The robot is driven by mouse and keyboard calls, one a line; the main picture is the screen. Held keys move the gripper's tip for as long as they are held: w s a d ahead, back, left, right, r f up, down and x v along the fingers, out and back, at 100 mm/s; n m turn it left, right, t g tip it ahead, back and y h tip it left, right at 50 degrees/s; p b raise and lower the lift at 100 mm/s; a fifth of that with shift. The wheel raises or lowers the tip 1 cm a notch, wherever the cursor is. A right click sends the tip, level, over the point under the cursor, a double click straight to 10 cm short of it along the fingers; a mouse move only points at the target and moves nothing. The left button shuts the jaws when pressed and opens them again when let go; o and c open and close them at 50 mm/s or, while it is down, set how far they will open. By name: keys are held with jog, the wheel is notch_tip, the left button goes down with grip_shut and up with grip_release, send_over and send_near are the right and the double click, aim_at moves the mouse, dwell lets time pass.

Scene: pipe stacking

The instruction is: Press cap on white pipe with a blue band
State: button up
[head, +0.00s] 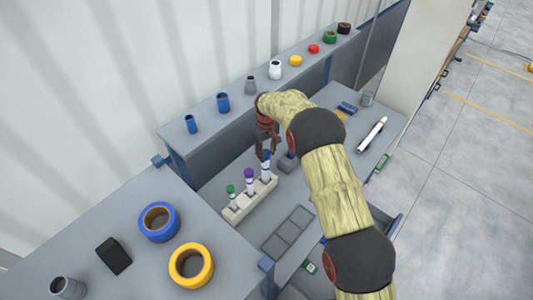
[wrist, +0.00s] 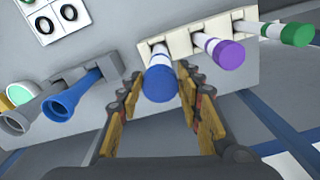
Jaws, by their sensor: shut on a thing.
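A white rack (head: 239,212) holds upright white pipes in a row. The pipe with a blue band (head: 265,176) stands at the rack's far end, with a blue cap on its top. My gripper (head: 266,152) is directly above it, pointing down. The fingers partly hide the cap in the head view.
The purple-capped pipe (head: 249,174) and green-capped pipe (head: 230,190) stand close by in the rack. Blue (head: 158,221) and yellow (head: 191,263) tape rolls lie on the near-left bench. A back shelf (head: 208,127) holds several fittings. A white tube (head: 371,135) lies at right.

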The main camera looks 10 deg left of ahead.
jog(key=shift+f, duration=0.35)
dwell(0.3)
jog(key=shift+f+b, duration=0.3)
jog(key=shift+b, duration=0.2)
jog(key=shift+f+b, duration=0.5)
jog(key=shift+f, duration=0.15)
dwell(0.4)
jog(key=o, duration=0.9)
jog(key=shift+o, duration=1.1)
jog(key=shift+o, duration=1.1)
